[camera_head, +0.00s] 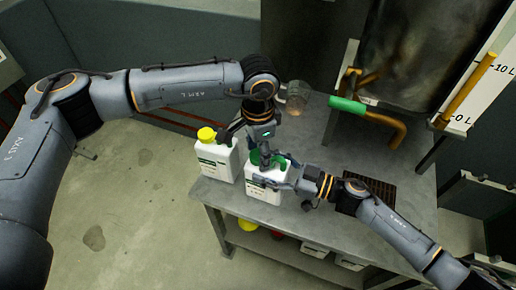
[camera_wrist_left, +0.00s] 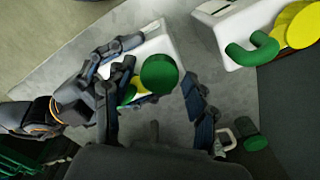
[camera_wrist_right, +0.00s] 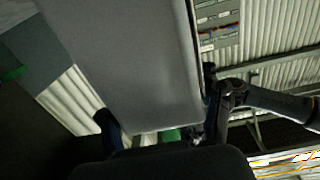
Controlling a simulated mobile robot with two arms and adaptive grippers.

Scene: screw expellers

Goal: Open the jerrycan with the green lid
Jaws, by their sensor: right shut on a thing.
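The white jerrycan with the green lid (camera_head: 266,191) stands upright on the table, right of another white jerrycan. Its round green lid (camera_wrist_left: 160,72) faces the left wrist camera; a small yellow patch shows beside it. My left gripper (camera_head: 262,147) points down over this jerrycan, its fingers open either side of the lid in the left wrist view. I cannot tell whether they touch it. My right gripper (camera_head: 288,173) is shut on the jerrycan body from the right. The jerrycan wall (camera_wrist_right: 135,65) fills the space between its fingers in the right wrist view.
The yellow-lidded jerrycan (camera_head: 214,160) stands close on the left. A transparent cup (camera_head: 294,97) stands behind my left gripper. A pipe with a green grip (camera_head: 347,105) and a metal tank (camera_head: 425,50) are at the back. A dark grate (camera_head: 368,193) lies right.

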